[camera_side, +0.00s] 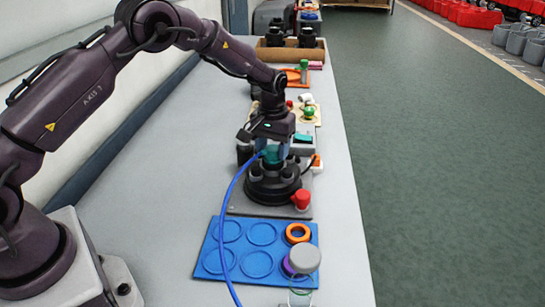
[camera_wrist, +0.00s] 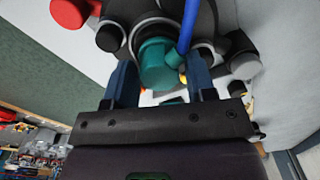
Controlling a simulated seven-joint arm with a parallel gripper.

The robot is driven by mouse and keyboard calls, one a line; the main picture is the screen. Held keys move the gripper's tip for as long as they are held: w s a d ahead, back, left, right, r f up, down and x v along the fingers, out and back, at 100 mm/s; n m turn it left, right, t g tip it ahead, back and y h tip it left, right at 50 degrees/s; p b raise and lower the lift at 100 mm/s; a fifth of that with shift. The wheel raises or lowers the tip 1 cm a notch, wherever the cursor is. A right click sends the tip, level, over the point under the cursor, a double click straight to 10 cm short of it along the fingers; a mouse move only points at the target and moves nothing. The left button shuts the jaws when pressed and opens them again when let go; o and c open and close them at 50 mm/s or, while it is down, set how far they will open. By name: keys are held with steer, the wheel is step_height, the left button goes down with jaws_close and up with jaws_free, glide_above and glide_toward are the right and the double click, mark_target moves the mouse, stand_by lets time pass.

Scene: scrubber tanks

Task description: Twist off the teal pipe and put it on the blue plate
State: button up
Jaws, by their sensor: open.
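The teal pipe (camera_wrist: 157,65) stands in the black round fixture, with a blue hose running from its top. In the side view the teal pipe (camera_side: 270,156) is partly hidden by my fingers. My gripper (camera_side: 272,148) is above the black fixture (camera_side: 273,185), its fingers pointing down. In the wrist view my open gripper (camera_wrist: 159,75) has one blue finger on each side of the teal pipe, with a visible gap on the left; contact on the right is unclear. The blue plate (camera_side: 212,266) lies in front of the fixture, with several round recesses.
An orange ring (camera_side: 298,233), a purple ring (camera_side: 288,267) and a grey cap (camera_side: 304,257) are at the blue plate's right side. A red cap (camera_side: 301,200) sits at the fixture's front right. The blue hose (camera_side: 227,220) trails across the plate. Its left recesses look empty.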

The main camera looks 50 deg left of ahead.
mark_target(273, 147)
jaws_close()
steer(key=shift+r, duration=1.15)
steer(key=shift+r, duration=2.4)
